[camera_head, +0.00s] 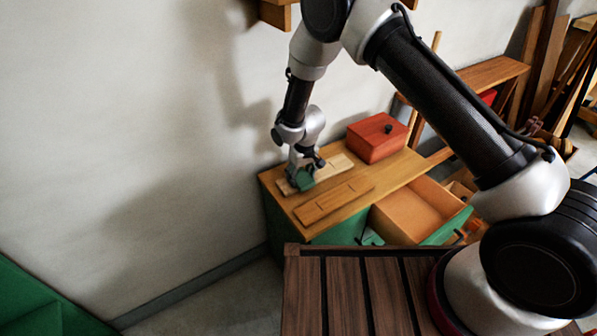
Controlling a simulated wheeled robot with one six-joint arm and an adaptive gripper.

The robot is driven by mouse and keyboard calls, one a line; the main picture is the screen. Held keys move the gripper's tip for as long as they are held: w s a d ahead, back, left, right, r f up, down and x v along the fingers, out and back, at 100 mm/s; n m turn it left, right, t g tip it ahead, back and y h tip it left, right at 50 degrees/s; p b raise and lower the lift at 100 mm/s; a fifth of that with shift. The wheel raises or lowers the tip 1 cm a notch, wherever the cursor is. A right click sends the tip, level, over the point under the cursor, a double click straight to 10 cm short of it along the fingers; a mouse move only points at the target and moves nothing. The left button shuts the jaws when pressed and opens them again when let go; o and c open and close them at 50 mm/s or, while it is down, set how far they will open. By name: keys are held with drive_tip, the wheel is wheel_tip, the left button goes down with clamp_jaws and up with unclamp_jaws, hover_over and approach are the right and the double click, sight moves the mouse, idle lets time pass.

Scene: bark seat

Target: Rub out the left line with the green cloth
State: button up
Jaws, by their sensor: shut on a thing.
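My gripper (301,170) is shut on the green cloth (305,182), a small folded-looking piece. It is low over the left end of a pale wooden board (331,170) on top of the cabinet. The cloth appears to touch the board, but I cannot be sure. A browner board (335,201) lies in front of it, with faint thin dark marks on it. Any line under the cloth or gripper is hidden, and I cannot tell which mark is the left line.
A red box (377,138) with a dark knob stands at the back right of the wooden cabinet top (392,180). An open drawer (418,206) juts out in front. A dark slatted surface (346,290) is nearer. The white wall (120,120) is close behind the gripper.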

drive_tip(key=shift+s+d, duration=0.25)
drive_tip(key=shift+s, duration=0.1)
drive_tip(key=shift+w+a, duration=0.4)
drive_tip(key=shift+w, duration=0.25)
drive_tip(key=shift+w+a, duration=0.4)
drive_tip(key=shift+w, duration=0.2)
drive_tip(key=shift+s+d+f, duration=0.1)
drive_tip(key=shift+s+d, duration=0.35)
drive_tip(key=shift+s, duration=0.25)
drive_tip(key=shift+s+d+f, duration=0.1)
drive_tip(key=shift+s+d, duration=0.3)
drive_tip(key=shift+s, duration=0.3)
drive_tip(key=shift+w+r, duration=0.1)
drive_tip(key=shift+r, duration=3)
